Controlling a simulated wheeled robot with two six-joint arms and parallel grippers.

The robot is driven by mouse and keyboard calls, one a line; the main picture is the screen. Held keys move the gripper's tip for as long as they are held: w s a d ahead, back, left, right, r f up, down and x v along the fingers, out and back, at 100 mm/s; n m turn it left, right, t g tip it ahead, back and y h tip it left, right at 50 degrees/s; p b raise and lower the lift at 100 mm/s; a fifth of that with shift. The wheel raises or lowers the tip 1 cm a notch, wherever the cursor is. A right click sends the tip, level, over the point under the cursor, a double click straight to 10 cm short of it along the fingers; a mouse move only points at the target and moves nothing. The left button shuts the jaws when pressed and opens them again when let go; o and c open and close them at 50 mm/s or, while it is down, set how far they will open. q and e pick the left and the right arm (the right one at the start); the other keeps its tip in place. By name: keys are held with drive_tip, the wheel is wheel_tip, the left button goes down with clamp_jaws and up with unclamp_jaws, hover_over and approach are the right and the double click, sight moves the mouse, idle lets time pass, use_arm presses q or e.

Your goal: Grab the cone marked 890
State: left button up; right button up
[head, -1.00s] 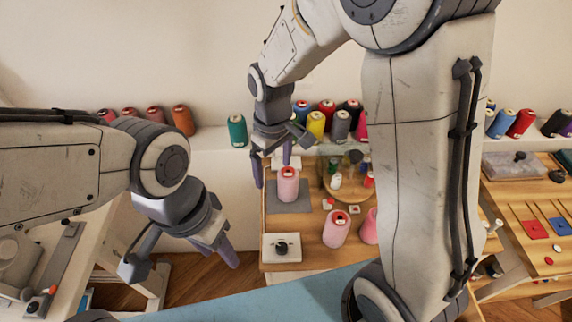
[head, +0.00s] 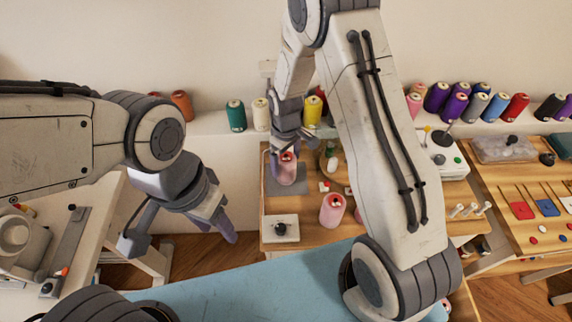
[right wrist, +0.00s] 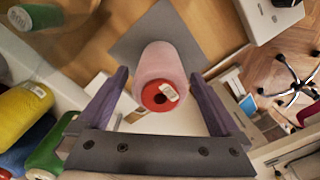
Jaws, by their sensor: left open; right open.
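A pink cone (head: 286,174) with a red top stands upright on a grey mat (head: 272,188) on the wooden table. My right gripper (head: 288,152) is open above and around its top. In the right wrist view the same pink cone (right wrist: 163,66) sits between the two open fingers (right wrist: 158,76). Its red top carries a white label too small to read. A second pink cone (head: 332,211) stands nearer the front of the table, and a third (head: 359,214) is mostly hidden by my right arm. My left gripper (head: 222,222) is open and empty, left of the table.
A white box with a black knob (head: 280,229) is at the table's front left. Several coloured cones line the ledge behind, including a teal one (head: 236,116) and a yellow one (head: 311,112). A blue surface (head: 250,294) lies in front. My right arm hides part of the table.

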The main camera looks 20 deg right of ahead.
wheel_tip(320, 180, down, 2)
drive_tip(key=shift+r, duration=0.1)
clamp_jaws()
